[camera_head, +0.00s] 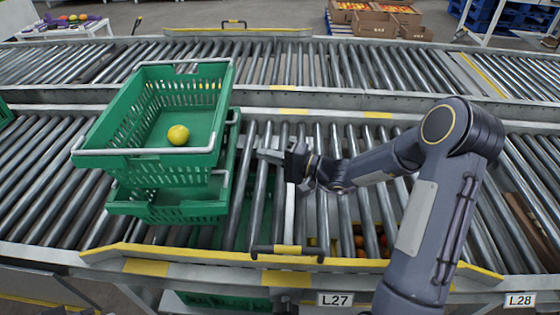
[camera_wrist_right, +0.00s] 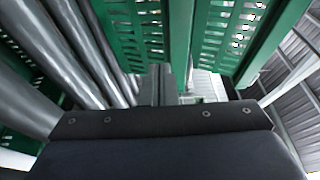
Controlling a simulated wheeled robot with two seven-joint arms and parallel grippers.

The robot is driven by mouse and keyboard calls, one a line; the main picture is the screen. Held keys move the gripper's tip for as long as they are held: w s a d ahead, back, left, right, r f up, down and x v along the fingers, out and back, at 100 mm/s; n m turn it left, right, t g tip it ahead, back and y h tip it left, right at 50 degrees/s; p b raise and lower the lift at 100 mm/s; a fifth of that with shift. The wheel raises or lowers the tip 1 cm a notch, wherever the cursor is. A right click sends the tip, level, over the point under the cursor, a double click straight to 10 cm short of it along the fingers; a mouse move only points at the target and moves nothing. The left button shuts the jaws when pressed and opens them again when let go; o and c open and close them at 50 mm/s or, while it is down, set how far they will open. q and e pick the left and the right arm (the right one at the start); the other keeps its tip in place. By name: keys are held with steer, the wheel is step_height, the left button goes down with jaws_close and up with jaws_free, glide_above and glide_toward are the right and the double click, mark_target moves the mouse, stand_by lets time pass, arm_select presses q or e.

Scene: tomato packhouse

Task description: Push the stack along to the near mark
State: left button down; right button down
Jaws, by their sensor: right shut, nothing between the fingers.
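The stack is green crates on the roller conveyor: an upper crate (camera_head: 105,152) with grey handles, set askew on a lower crate (camera_head: 150,211). A yellow tomato (camera_head: 178,135) lies in the upper crate. My right gripper (camera_head: 264,155) is shut and empty, just right of the stack and low over the rollers. A small gap shows between its tips and the crates. In the right wrist view, green crate walls (camera_wrist_right: 139,35) rise beyond the gripper (camera_wrist_right: 165,85). Yellow marks show on the near rail (camera_head: 146,267); I cannot tell which mark is meant. My left gripper is out of view.
Yellow-edged guard rails run along the near side, with a black-and-yellow handle (camera_head: 288,251) and the label L27 (camera_head: 335,299). A second roller line (camera_head: 300,65) runs behind. Cardboard boxes (camera_head: 375,22) stand beyond it.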

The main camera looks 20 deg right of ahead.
steer(key=x, duration=0.3)
steer(key=shift+w+a+f+b, duration=0.1)
steer(key=shift+w+a+b, duration=0.05)
steer(key=shift+a+b, duration=0.25)
steer(key=shift+s+a+b, duration=0.2)
steer(key=shift+a+b, duration=0.1)
steer(key=shift+a, duration=0.85)
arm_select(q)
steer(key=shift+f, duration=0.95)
arm_select(e)
steer(key=shift+a, duration=0.55)
